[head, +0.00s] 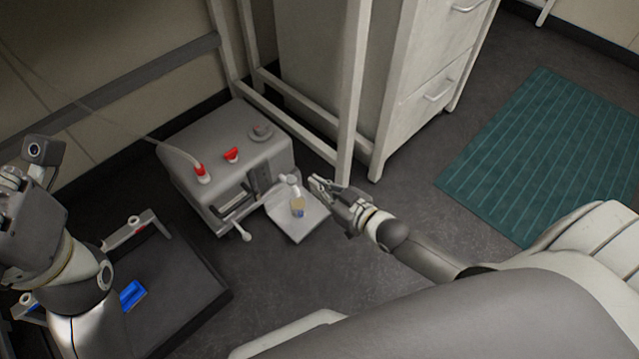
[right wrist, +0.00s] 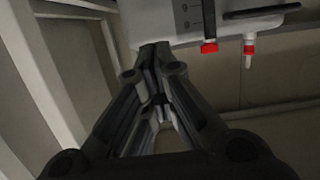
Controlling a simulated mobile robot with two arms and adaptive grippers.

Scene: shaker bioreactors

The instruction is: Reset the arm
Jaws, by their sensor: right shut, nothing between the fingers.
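My right gripper (head: 318,185) reaches in from the right in the head view, just right of the small flask on the grey machine's plate, apart from it. In the right wrist view its fingers (right wrist: 155,58) come together at the tips, shut with nothing between them. My left arm (head: 75,270) stands at the left edge of the head view. Its gripper (head: 12,185) is partly cut off there, and its fingers cannot be made out.
The grey machine (head: 215,150) with red knobs stands on the floor. White frame legs (head: 347,120) and a drawer cabinet (head: 425,110) stand behind. A dark tray (head: 190,290) lies lower left. A green mat (head: 550,140) lies right.

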